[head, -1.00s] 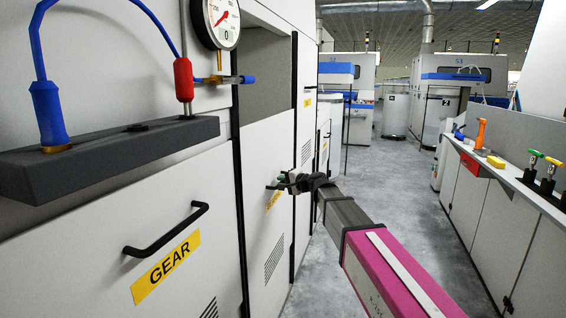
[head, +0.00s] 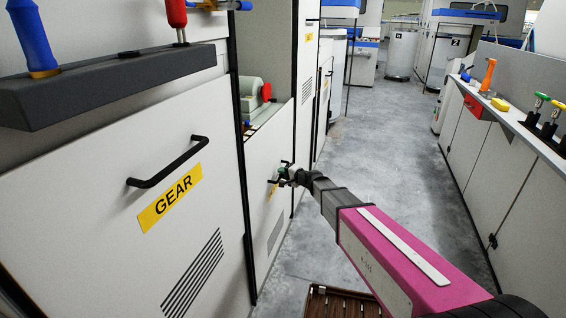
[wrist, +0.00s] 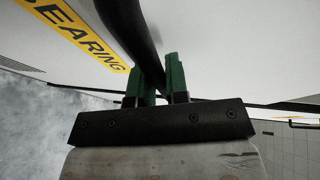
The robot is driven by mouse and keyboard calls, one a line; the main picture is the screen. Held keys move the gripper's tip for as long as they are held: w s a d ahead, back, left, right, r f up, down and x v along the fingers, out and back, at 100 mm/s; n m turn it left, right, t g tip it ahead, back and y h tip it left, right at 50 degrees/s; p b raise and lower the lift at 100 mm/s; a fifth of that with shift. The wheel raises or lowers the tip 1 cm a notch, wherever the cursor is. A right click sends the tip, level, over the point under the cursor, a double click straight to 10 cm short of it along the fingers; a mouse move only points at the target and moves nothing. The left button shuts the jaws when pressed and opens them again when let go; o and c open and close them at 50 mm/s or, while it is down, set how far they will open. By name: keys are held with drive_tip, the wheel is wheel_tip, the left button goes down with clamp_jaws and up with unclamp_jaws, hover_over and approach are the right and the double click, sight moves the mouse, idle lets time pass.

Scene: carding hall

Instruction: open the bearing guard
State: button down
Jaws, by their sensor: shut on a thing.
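The bearing guard (head: 262,160) is a pale panel beyond the GEAR panel in the head view. Its yellow BEARING label (wrist: 80,32) shows in the wrist view and is mostly hidden in the head view. A gap above its top edge shows a grey machine part with a red disc (head: 265,91). Whether the guard has slid down or tilted outward I cannot tell. My gripper (head: 281,177) is at the guard's black bar handle (wrist: 133,30). In the wrist view its green fingers (wrist: 160,78) are shut on the bar, one on each side.
The GEAR panel (head: 110,190) with its own black handle (head: 168,163) is nearer on the left. A brown slatted object (head: 340,302) lies on the floor below my arm. A counter (head: 515,125) with tools runs along the right. The aisle floor (head: 385,170) is clear.

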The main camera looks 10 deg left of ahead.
drive_tip(key=shift+f, duration=1.2)
drive_tip(key=c, duration=1.1)
unclamp_jaws()
drive_tip(key=shift+c, duration=0.2)
drive_tip(key=shift+d, duration=0.1)
drive_tip(key=v, duration=1)
drive_tip(key=shift+s+d, duration=0.25)
drive_tip(key=shift+d, duration=0.1)
